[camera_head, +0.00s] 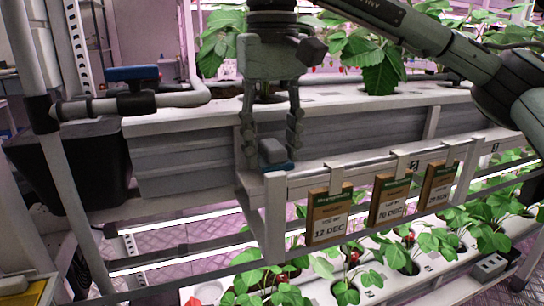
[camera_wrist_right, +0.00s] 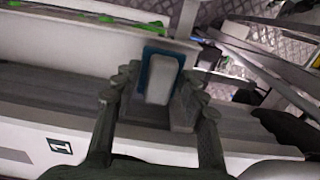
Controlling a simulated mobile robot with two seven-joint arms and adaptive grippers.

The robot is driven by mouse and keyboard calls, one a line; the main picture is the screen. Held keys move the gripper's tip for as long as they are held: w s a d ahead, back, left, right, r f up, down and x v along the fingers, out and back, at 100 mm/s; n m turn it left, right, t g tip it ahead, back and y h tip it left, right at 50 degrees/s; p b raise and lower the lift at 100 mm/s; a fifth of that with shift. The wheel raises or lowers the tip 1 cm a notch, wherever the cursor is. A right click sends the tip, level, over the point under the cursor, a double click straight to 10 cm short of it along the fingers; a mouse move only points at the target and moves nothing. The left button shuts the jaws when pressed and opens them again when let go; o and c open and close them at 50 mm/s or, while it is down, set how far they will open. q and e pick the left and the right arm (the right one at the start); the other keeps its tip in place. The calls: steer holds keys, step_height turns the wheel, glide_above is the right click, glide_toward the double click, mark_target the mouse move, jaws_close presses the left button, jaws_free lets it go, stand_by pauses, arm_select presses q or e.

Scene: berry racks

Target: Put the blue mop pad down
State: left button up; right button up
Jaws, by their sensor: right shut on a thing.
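The blue mop pad (camera_head: 278,168) shows in the head view as a blue edge under a grey block, between the fingertips of my right gripper (camera_head: 271,148). It is at the corner of the white rack frame; I cannot tell whether it touches the frame. In the right wrist view the pad (camera_wrist_right: 163,50) is a blue border around a pale grey block, with the fingers of my right gripper (camera_wrist_right: 158,85) on both sides. My right gripper is shut on it. My left gripper is not in view.
A white rail (camera_head: 390,165) carries several brown date cards (camera_head: 330,215). Strawberry plants (camera_head: 345,285) grow on the lower rack, with others on the upper gutter (camera_head: 420,98). A dark bin (camera_head: 75,165) and a pipe with a blue-handled valve (camera_head: 133,73) stand left.

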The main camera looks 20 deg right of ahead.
steer(key=shift+f, duration=0.75)
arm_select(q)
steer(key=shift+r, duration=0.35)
arm_select(e)
steer(key=shift+f, duration=0.15)
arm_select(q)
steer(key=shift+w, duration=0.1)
arm_select(e)
steer(key=shift+f, duration=0.1)
steer(key=o, duration=1)
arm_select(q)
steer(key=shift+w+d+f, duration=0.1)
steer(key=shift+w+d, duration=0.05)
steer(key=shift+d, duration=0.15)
